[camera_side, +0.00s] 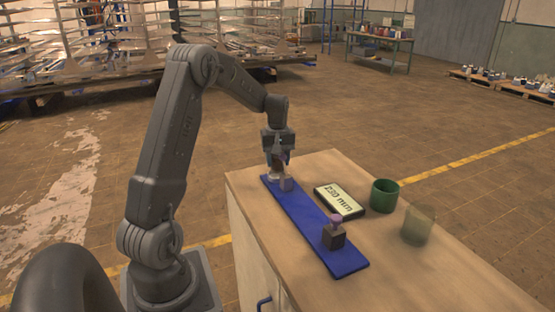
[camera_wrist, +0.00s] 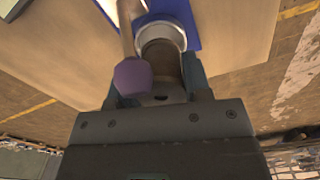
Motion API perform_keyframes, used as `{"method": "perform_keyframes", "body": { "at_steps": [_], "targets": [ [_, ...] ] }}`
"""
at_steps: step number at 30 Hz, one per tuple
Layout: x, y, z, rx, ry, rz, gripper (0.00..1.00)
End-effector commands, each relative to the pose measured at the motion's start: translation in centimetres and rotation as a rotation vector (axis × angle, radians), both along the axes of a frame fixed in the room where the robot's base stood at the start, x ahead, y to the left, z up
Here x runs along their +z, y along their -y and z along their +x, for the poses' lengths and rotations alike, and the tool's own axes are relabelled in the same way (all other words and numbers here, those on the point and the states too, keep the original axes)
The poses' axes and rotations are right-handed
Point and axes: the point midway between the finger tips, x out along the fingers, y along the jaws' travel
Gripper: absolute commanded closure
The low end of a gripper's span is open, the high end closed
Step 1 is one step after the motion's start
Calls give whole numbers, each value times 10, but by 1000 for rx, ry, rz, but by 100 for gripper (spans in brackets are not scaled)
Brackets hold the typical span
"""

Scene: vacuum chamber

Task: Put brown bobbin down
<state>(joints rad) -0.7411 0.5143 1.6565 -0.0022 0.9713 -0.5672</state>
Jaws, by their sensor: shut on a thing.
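My gripper (camera_side: 279,160) is low over the far end of a long blue board (camera_side: 310,222). In the wrist view my gripper (camera_wrist: 157,85) is shut on the brown bobbin (camera_wrist: 160,58), which sits between the two fingers. A pale round rim (camera_wrist: 172,28) shows around or just beyond the bobbin on the blue board (camera_wrist: 180,8); I cannot tell whether they touch. A purple rounded piece (camera_wrist: 132,76) is close to the left finger.
A dark block with a purple top (camera_side: 333,236) stands on the near part of the board. A display reading 230 mm (camera_side: 339,201), a green cup (camera_side: 385,195) and a see-through cup (camera_side: 417,226) stand to the right. The bench top (camera_side: 400,270) is clear nearer the camera.

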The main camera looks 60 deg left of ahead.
Motion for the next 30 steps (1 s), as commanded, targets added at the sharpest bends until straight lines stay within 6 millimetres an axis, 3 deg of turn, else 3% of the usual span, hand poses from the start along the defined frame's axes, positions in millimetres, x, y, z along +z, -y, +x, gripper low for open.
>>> {"method": "perform_keyframes", "body": {
  "at_steps": [20,21,28,30],
  "targets": [
    [-14,1,-1,-1,-5,-3,82],
    [-14,1,-1,-1,-6,-4,52],
    [-16,2,-2,-3,-10,-7,30],
    [-16,2,-2,-3,-11,-6,30]
  ]
}}
